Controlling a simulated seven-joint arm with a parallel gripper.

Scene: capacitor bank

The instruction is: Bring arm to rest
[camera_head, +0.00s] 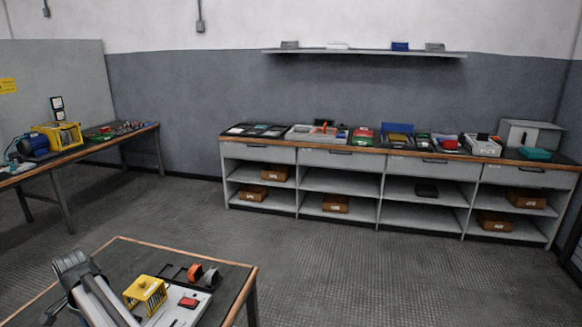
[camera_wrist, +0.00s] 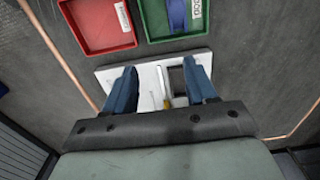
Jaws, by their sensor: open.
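My gripper (camera_wrist: 161,72) shows in the wrist view with two blue fingers spread apart. It is open, with nothing held between the fingers. Past the fingertips lies a white plate (camera_wrist: 104,77) with a dark square opening and a small yellowish piece. I cannot tell the height of the fingers above it. In the head view my arm reaches over the near table at the lower left. My fingers cannot be made out there.
Red (camera_wrist: 97,48) and green (camera_wrist: 152,36) trays lie beyond the plate; the green one holds a blue item. The near table (camera_head: 228,276) holds a yellow-framed box (camera_head: 145,293) and orange and dark round parts. A shelf unit (camera_head: 340,158) stands behind open floor.

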